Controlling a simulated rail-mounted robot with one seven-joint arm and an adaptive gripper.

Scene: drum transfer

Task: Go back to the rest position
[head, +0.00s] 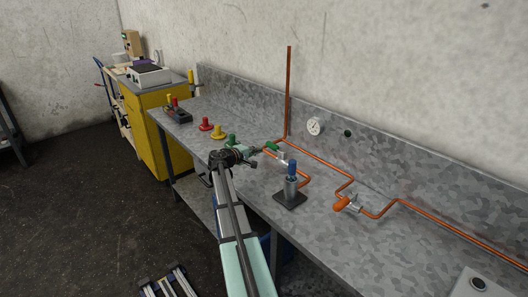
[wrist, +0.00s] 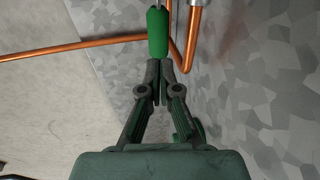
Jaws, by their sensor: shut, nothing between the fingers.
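My gripper (wrist: 159,68) is shut and empty in the wrist view, its fingertips close together. Just beyond the tips in that view is a green valve handle (wrist: 157,32) on the copper piping; whether the tips touch it cannot be told. In the head view my arm reaches over the grey workbench (head: 345,238), and my gripper (head: 258,149) points toward the pipe, close to the green handle (head: 271,147). Part of the bench behind my arm is hidden.
Copper pipe (head: 288,90) rises by the back panel and runs along the bench. An orange-handled valve (head: 342,204) and a blue-topped fitting on a dark base (head: 291,188) stand to the right. Red (head: 206,125) and yellow (head: 219,132) knobs stand left. A yellow cabinet (head: 150,130) is farther left.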

